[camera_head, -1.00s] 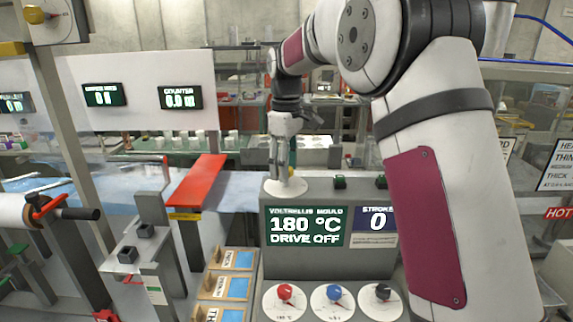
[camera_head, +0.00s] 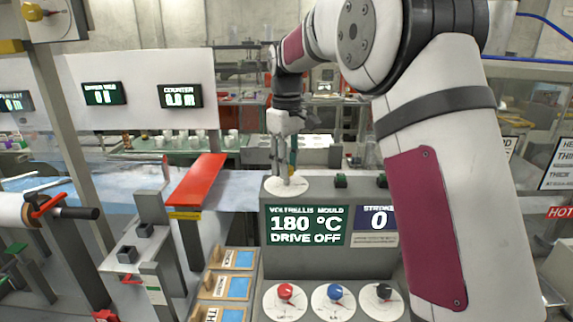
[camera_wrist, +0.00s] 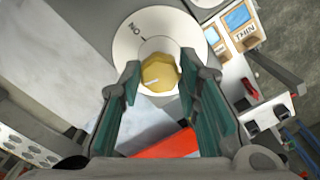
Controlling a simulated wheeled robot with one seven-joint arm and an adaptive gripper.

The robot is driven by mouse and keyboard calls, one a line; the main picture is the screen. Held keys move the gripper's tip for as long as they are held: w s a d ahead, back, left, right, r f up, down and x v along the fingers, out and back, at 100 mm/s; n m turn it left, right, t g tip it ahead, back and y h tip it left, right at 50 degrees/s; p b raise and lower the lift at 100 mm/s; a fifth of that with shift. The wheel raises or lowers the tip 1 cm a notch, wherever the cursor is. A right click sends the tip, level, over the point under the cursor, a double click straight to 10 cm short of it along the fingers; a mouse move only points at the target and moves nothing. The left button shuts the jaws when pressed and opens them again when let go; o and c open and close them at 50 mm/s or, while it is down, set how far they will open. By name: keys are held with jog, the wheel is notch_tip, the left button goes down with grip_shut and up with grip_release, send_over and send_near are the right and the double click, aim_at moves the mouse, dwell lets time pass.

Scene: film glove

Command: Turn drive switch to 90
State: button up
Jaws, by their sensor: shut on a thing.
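The drive switch is a yellow knob (camera_wrist: 158,75) with a pale pointer mark, on a round white dial (camera_wrist: 127,44) in the wrist view. The dial (camera_head: 301,187) sits on top of the grey control box, left end, in the head view; there the fingers hide the knob. My gripper (camera_head: 285,178) points down onto the dial. In the wrist view its green-padded fingers stand on either side of the knob, shut on it. The box's green display (camera_head: 306,226) reads 180 °C and DRIVE OFF.
Red (camera_head: 285,292), blue (camera_head: 335,292) and black (camera_head: 384,292) knobs sit on the box's lower front. Two dark buttons stand right of the dial. A red bar (camera_head: 198,178) lies close to the left. A stroke display (camera_head: 376,219) reads 0.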

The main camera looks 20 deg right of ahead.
jog(key=m, duration=1.1)
jog(key=shift+m, duration=2.2)
jog(key=o, duration=1.1)
jog(key=shift+o, duration=0.2)
notch_tip(320, 180, up, 12)
